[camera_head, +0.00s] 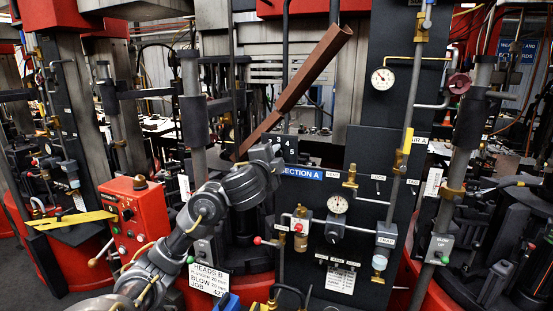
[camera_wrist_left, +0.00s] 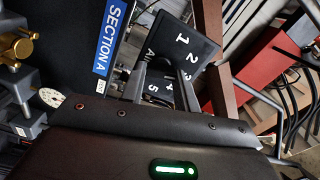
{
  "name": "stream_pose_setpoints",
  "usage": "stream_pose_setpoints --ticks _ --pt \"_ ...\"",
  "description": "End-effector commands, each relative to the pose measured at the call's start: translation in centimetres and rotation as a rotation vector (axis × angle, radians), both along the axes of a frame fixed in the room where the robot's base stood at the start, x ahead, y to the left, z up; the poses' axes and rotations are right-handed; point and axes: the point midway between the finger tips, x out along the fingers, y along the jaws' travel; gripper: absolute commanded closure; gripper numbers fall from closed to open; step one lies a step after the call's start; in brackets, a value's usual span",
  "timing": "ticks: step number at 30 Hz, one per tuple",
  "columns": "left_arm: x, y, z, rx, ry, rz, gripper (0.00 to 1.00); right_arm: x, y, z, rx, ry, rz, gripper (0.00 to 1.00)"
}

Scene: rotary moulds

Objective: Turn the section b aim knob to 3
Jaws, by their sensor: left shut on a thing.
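A black plate (camera_head: 290,144) with white numbers stands just above the blue SECTION A sign (camera_head: 302,174). In the left wrist view the plate (camera_wrist_left: 203,48) shows 1 to 5 and part of a word starting with A. My left gripper (camera_head: 273,151) reaches the plate from the lower left. In the left wrist view its fingers (camera_wrist_left: 165,76) are at the middle of the plate, shut on what seems to be its knob. No section B sign is legible. My right gripper is not in view.
A brown beam (camera_head: 310,75) slants up right just behind the plate. A gauge (camera_head: 338,204), valves and pipes crowd the dark panel below and right. A red control box (camera_head: 133,216) stands left of my arm. Little free room surrounds the gripper.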

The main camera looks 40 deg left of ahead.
Motion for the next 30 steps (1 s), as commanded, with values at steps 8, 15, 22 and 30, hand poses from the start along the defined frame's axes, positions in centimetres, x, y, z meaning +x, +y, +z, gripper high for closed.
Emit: stream_pose_setpoints --ticks 8,15,22,30 --pt "0.01 0.00 -0.22 0.158 0.057 0.001 0.92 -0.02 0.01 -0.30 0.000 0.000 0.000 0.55" --pt "0.03 -0.05 -0.25 0.224 0.080 0.000 0.92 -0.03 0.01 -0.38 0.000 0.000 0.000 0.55" --pt "0.03 -0.05 -0.25 0.240 0.086 0.000 0.92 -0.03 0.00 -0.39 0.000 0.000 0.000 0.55" --pt "0.02 -0.06 -0.26 0.240 0.086 -0.001 0.92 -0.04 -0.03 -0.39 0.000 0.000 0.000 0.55"
